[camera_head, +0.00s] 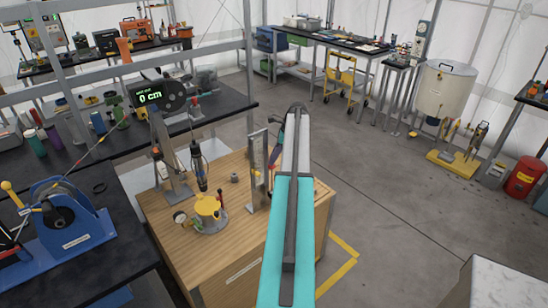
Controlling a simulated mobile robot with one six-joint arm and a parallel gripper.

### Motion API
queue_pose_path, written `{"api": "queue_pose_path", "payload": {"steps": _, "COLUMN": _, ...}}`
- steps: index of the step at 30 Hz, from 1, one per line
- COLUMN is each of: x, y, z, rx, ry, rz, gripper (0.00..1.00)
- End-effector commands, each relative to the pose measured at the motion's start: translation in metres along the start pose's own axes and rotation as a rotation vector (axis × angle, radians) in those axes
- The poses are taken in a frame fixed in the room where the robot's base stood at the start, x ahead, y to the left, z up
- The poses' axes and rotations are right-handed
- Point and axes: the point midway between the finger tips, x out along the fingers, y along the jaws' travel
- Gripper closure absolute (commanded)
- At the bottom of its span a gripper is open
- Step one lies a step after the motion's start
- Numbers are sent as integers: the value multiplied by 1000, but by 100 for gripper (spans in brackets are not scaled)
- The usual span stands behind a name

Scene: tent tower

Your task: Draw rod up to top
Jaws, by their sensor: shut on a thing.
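A small display (149,97) reads 0 cm on a grey post at the back left of the wooden bench. A slim upright metal frame (257,172) stands near the bench's right side. My arm reaches away from me over the bench's right edge, and my gripper (271,172) shows only in part beside the frame. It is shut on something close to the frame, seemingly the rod. The jaws and the held part are too small and too covered to make out clearly. A dark tool (199,170) hangs above a yellow round fixture (208,207) on the bench.
The wooden bench (165,210) carries the fixture and a small grey nut (234,178). A black bench with a blue reel (68,215) stands at left. Grey floor is open at right, with a white drum (444,88) at the far right.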

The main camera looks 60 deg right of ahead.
Motion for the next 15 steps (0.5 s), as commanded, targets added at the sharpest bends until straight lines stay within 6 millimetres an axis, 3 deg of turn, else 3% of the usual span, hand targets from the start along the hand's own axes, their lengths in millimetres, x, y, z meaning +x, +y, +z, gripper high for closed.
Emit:
{"api": "queue_pose_path", "payload": {"steps": 5, "x": -17, "y": 1, "z": 8, "rx": 0, "ry": 0, "rz": 3, "gripper": 100}}
{"api": "queue_pose_path", "payload": {"steps": 15, "x": -91, "y": 0, "z": 39, "rx": -2, "ry": -1, "rz": 2, "gripper": 100}}
